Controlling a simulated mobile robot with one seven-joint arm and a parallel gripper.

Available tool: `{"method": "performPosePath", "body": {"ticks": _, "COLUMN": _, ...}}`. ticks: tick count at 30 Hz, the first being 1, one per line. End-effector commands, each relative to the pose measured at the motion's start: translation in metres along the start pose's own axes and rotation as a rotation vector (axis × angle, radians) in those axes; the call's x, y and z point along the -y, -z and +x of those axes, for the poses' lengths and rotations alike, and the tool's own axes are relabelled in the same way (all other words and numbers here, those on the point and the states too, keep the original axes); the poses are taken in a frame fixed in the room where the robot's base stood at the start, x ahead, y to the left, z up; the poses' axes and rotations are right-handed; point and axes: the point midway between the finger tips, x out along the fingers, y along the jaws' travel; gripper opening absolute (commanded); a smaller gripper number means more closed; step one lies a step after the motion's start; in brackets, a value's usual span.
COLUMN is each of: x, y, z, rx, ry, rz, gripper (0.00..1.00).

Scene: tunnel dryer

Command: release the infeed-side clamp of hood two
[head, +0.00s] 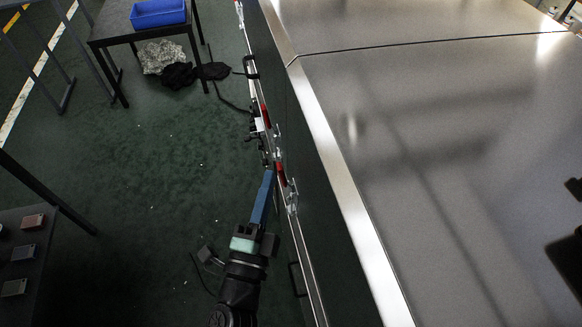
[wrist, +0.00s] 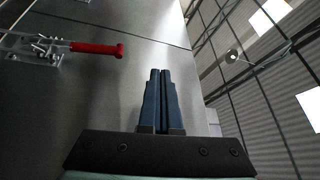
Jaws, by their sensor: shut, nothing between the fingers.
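My gripper (head: 268,174) reaches along the side of the metal hood (head: 420,150) with its blue fingers together and nothing between them. In the wrist view the closed fingers (wrist: 160,73) point along the metal face. A toggle clamp with a red handle (wrist: 97,48) shows at upper left there, apart from the fingers. In the head view one red-handled clamp (head: 282,178) is just right of the fingertips, and another red handle (head: 265,114) is farther along the side. I cannot tell which clamp is the infeed-side one, or whether contact exists in the head view.
A black handle (head: 251,66) sits farther along the hood side. A table with a blue bin (head: 158,13) stands at the back left, with crumpled grey material (head: 161,56) under it. A dark table with small blocks (head: 33,222) is at lower left. Green floor between is mostly clear.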

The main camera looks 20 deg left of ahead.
Motion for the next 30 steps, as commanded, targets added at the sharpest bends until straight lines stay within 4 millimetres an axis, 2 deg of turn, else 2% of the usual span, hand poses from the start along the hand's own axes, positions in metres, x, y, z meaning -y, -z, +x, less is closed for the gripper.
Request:
{"method": "performPosePath", "body": {"ticks": 1, "x": -0.025, "y": -0.002, "z": -0.019, "rx": -0.008, "ry": -0.055, "rz": 0.026, "gripper": 0.0}}
{"method": "performPosePath", "body": {"ticks": 3, "x": -0.047, "y": 0.0, "z": -0.037, "rx": -0.028, "ry": -0.104, "rz": 0.054, "gripper": 0.0}}
{"method": "performPosePath", "body": {"ticks": 6, "x": -0.062, "y": 0.002, "z": -0.05, "rx": -0.044, "ry": -0.138, "rz": 0.072, "gripper": 0.0}}
{"method": "performPosePath", "body": {"ticks": 15, "x": -0.064, "y": 0.003, "z": -0.051, "rx": -0.049, "ry": -0.143, "rz": 0.075, "gripper": 0.0}}
{"method": "performPosePath", "body": {"ticks": 19, "x": -0.064, "y": 0.003, "z": -0.046, "rx": -0.049, "ry": -0.141, "rz": 0.074, "gripper": 0.0}}
{"method": "performPosePath", "body": {"ticks": 22, "x": -0.064, "y": 0.003, "z": -0.036, "rx": -0.048, "ry": -0.139, "rz": 0.074, "gripper": 0.0}}
{"method": "performPosePath", "body": {"ticks": 30, "x": -0.071, "y": 0.005, "z": 0.012, "rx": -0.049, "ry": -0.139, "rz": 0.074, "gripper": 0.0}}
